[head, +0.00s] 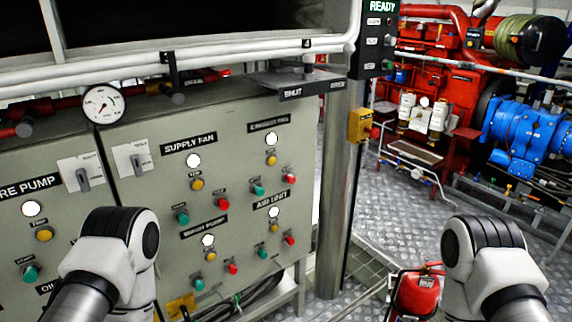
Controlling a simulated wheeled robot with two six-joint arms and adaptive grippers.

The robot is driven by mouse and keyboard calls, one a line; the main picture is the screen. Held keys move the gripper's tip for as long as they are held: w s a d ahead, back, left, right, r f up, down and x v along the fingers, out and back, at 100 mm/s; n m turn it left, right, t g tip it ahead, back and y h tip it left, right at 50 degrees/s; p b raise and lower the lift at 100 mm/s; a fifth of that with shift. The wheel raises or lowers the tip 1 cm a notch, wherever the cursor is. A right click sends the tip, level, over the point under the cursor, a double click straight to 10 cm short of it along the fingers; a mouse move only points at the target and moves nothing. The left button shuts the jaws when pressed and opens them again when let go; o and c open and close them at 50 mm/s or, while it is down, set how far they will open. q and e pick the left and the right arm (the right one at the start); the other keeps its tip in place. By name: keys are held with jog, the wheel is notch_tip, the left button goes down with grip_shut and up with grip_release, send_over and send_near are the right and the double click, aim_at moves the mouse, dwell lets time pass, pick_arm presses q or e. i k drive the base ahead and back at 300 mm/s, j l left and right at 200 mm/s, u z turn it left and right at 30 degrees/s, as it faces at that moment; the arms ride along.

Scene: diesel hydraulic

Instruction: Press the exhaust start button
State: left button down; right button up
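The grey control panel (228,105) fills the left half of the head view. Its upper right group has a small label (268,126), hard to read, which looks like "EXHAUST FAN". Under that label are a white lamp (271,139), a yellow light or button (271,160), a green button (258,190) at lower left and a red button (290,179) at lower right. Text by the buttons is too small to read. Links of my left and right arms show at the bottom, apart from this group. Neither gripper's fingers are in view.
Similar groups sit under the supply fan label (188,144), the air unit label (271,199) and the fire pump label (30,187). A steel post (341,190) stands right of the panel. A red extinguisher (416,293) stands beyond it. Open plate floor (400,220) lies right.

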aim_at(259, 191)
jog(key=i+l+u, duration=0.15)
jog(key=i+l, duration=0.6)
jog(key=l, duration=0.1)
